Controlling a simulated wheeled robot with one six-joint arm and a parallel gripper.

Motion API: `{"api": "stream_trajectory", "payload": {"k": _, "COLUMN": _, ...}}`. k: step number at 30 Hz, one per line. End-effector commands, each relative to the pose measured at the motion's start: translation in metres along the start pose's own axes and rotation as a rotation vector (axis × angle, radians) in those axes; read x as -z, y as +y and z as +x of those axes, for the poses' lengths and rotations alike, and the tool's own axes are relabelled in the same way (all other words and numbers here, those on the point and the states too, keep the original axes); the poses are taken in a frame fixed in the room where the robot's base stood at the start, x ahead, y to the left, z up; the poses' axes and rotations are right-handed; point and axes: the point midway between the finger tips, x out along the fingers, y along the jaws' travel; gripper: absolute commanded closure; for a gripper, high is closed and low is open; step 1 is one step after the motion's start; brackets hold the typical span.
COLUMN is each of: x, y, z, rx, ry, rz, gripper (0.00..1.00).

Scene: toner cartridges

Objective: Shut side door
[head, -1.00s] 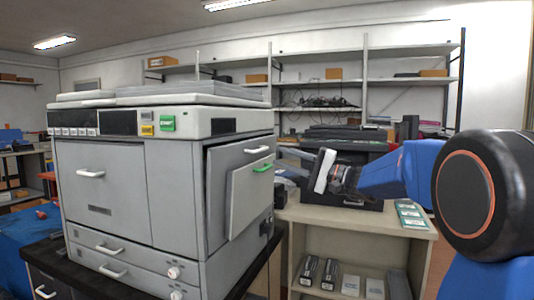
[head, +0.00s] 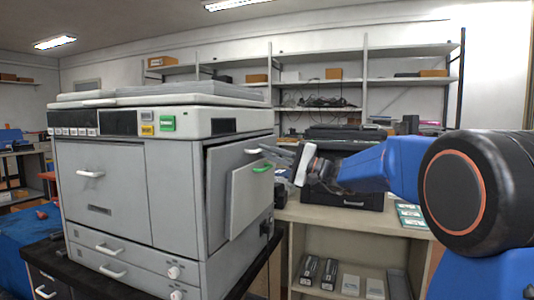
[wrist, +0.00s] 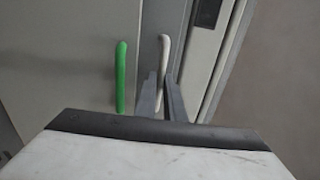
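The grey printer (head: 150,190) has a side door (head: 216,180) on its right face, with a dark gap along its left edge. A white handle (head: 252,151) is near the door's top right; it also shows in the wrist view (wrist: 163,50). A smaller raised panel (head: 245,200) with a green handle (head: 262,169) is below it, and the green handle stands left of the white one in the wrist view (wrist: 121,75). My gripper (head: 268,150) is at the white handle. In the wrist view its fingers (wrist: 162,84) are slightly apart, one toward each side of the handle; contact is unclear.
A beige table (head: 330,217) with a black printer (head: 345,190) and boxed cartridges stands behind my arm. Metal shelves (head: 365,80) line the back wall. The printer rests on a dark-topped cabinet (head: 255,268).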

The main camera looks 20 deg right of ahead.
Motion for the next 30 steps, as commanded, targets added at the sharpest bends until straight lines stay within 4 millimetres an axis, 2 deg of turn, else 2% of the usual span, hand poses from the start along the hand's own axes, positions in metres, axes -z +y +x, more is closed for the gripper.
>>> {"api": "stream_trajectory", "payload": {"k": 5, "x": 0.000, "y": 0.000, "z": 0.001, "rx": -0.005, "ry": -0.001, "rz": 0.000, "gripper": 1.00}}
{"api": "stream_trajectory", "payload": {"k": 13, "x": -0.001, "y": 0.001, "z": 0.023, "rx": -0.087, "ry": -0.002, "rz": 0.000, "gripper": 1.00}}
{"api": "stream_trajectory", "payload": {"k": 20, "x": 0.000, "y": 0.001, "z": 0.024, "rx": -0.090, "ry": 0.000, "rz": 0.001, "gripper": 1.00}}
{"api": "stream_trajectory", "payload": {"k": 21, "x": 0.000, "y": 0.001, "z": 0.024, "rx": -0.089, "ry": 0.000, "rz": 0.000, "gripper": 0.86}}
{"api": "stream_trajectory", "payload": {"k": 23, "x": 0.000, "y": 0.001, "z": 0.024, "rx": -0.089, "ry": 0.000, "rz": 0.000, "gripper": 0.72}}
{"api": "stream_trajectory", "payload": {"k": 30, "x": 0.000, "y": 0.001, "z": 0.023, "rx": -0.089, "ry": 0.000, "rz": 0.000, "gripper": 0.72}}
